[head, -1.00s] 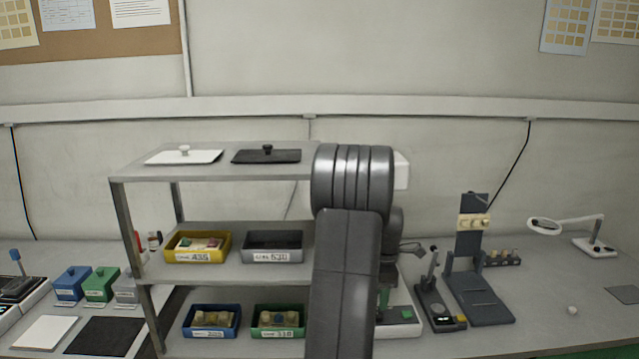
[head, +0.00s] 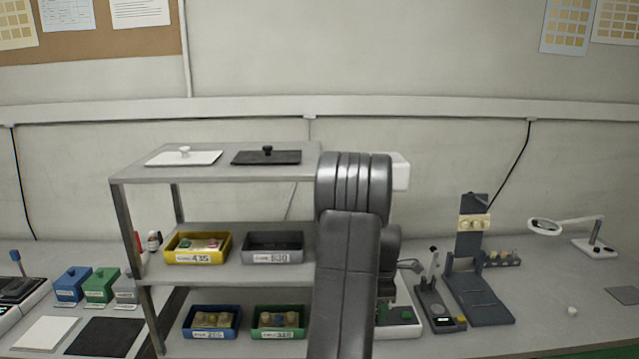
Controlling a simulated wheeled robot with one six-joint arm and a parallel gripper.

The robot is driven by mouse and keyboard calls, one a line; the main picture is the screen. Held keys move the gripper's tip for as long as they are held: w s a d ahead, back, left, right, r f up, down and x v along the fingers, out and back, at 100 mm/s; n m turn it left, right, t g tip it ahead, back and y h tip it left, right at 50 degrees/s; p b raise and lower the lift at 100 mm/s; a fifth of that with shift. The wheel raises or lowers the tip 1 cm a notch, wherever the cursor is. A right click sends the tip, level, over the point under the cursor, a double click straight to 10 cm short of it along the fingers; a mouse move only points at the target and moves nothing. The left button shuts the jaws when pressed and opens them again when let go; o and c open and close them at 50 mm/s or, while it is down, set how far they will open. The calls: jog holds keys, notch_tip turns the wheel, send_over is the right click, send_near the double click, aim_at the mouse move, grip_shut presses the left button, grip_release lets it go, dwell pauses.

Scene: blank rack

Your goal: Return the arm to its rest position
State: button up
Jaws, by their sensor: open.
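My arm rises in the middle of the head view, with its thick dark upper link and rounded joint in front of the right end of the rack (head: 222,172). The end of the arm is hidden behind these links, so my gripper cannot be made out. A small white block-like part shows just right of the rounded joint. Nothing held shows in the view.
The rack carries a white lid (head: 184,158), a black lid (head: 267,157), a yellow bin (head: 198,260), a grey bin (head: 273,260), a blue bin (head: 211,334) and a green bin (head: 278,333). A magnifier lamp (head: 546,226) stands right. The right bench front is mostly clear.

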notch_tip(320, 180, down, 2)
jog(key=shift+s+f, duration=0.1)
jog(key=shift+r+m, duration=0.3)
jog(key=shift+m, duration=0.1)
jog(key=m+p, duration=0.1)
jog(key=m, duration=0.3)
jog(key=shift+p, duration=0.3)
jog(key=m+p, duration=0.1)
jog(key=m, duration=0.3)
jog(key=shift+r+p, duration=0.1)
jog(key=shift+p, duration=0.25)
jog(key=m+p, duration=0.3)
jog(key=m, duration=0.2)
jog(key=shift+m, duration=0.3)
jog(key=shift+m+p, duration=1.1)
jog(key=shift+p, duration=0.05)
jog(key=shift+m+p, duration=0.55)
jog(key=shift+m, duration=0.25)
